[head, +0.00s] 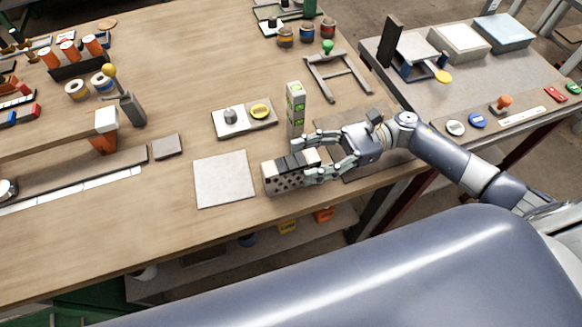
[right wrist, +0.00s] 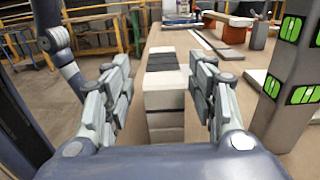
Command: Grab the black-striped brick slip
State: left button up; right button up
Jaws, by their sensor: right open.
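A pale brick piece (head: 284,182) with dark holes in its side and black bands on top stands near the table's front edge. In the right wrist view the black-striped brick (right wrist: 164,100) is pale, with a dark band across its top and layered grey below. My right gripper (head: 307,160) is open around the brick's near end. In the right wrist view the right gripper (right wrist: 163,75) has one finger on each side, with small gaps seeming to remain. I cannot tell whether the striped slip is separate from the holed brick. My left gripper is not in view.
An upright post with green marks (head: 295,108) stands close behind the gripper; it also shows at right in the right wrist view (right wrist: 290,80). A flat pale plate (head: 224,180) lies left of the brick. A tray with round pieces (head: 244,118) lies behind.

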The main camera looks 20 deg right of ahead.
aim_at(291, 162)
jog(key=a, duration=0.2)
jog(key=a+p, duration=0.1)
jog(key=a, duration=0.1)
jog(key=shift+w+r, duration=0.1)
jog(key=shift+r, duration=0.1)
grip_shut()
